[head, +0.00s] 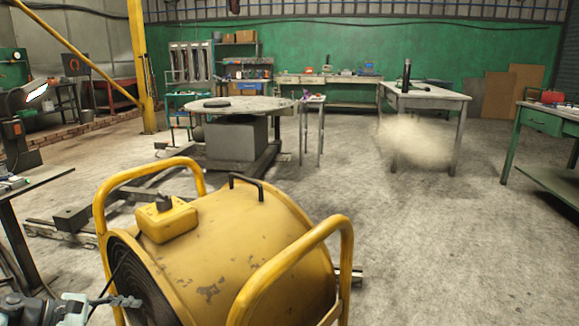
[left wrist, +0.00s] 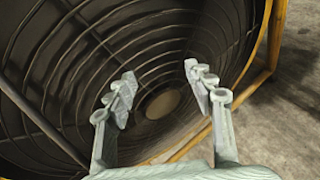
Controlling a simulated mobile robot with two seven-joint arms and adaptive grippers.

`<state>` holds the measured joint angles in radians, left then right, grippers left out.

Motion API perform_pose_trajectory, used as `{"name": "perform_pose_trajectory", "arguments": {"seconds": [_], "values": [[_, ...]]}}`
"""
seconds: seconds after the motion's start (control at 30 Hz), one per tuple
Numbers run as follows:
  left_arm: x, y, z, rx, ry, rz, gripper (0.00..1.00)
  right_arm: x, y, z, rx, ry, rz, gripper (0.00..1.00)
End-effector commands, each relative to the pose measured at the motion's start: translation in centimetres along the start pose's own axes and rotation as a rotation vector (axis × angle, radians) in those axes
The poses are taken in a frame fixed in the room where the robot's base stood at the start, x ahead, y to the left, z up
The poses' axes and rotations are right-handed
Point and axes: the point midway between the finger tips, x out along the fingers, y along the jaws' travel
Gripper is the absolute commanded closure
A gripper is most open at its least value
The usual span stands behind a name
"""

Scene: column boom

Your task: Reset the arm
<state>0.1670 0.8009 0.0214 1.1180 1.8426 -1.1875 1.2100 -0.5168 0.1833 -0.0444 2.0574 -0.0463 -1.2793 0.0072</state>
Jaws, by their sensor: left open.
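My left gripper (left wrist: 164,95) is open in the left wrist view, its two fingers apart with nothing between them. It points at the round wire grille (left wrist: 70,75) of a yellow drum fan, and I cannot tell whether it touches the grille. In the head view the left gripper (head: 128,301) shows at the lower left, beside the dark grille end of the yellow drum fan (head: 245,240). Part of my left arm shows at the bottom left corner. My right gripper is in neither view.
The fan's yellow tube frame (head: 278,262) stands close in front of me. A round-topped table (head: 265,104) is behind it. A workbench (head: 425,97) stands farther back, and a green table (head: 540,125) is at right. A dark table (head: 35,182) is at left. Open concrete floor lies at right.

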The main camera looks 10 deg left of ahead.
Motion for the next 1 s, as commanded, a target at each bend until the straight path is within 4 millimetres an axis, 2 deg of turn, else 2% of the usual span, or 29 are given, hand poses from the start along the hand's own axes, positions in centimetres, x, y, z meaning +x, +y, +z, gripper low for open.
{"name": "perform_pose_trajectory", "arguments": {"seconds": [0.03,0.1,0.17,0.3,0.37,0.43,0.5,0.6,0.7,0.8,1.0], "values": [[1.5,-2.6,-1.3,0.056,0.048,-0.042,0.46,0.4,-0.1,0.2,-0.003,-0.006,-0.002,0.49],[3.3,-6.2,-3.5,0.158,0.121,-0.107,0.46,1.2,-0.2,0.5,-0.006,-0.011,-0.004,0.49],[4.6,-9.5,-5.4,0.258,0.183,-0.169,0.46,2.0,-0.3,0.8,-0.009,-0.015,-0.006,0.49],[6.9,-17.8,-9.3,0.535,0.308,-0.344,0.46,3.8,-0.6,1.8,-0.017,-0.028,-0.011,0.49],[7.6,-21.6,-10.7,0.676,0.351,-0.432,0.46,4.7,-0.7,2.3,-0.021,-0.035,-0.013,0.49],[8.1,-26.1,-12.1,0.861,0.391,-0.547,0.46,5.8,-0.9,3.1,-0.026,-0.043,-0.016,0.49],[8.3,-30.2,-12.9,1.056,0.417,-0.664,0.46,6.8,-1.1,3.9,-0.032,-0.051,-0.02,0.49],[8.1,-35.0,-13.4,1.333,0.431,-0.825,0.46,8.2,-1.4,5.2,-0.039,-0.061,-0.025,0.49],[7.9,-38.5,-13.0,1.578,0.423,-0.966,0.46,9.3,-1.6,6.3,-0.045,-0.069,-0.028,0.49],[7.6,-40.6,-12.4,1.764,0.409,-1.071,0.46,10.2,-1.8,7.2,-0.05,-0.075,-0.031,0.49],[7.3,-42.0,-11.7,1.937,0.391,-1.173,0.46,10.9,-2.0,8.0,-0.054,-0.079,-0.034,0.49]]}}
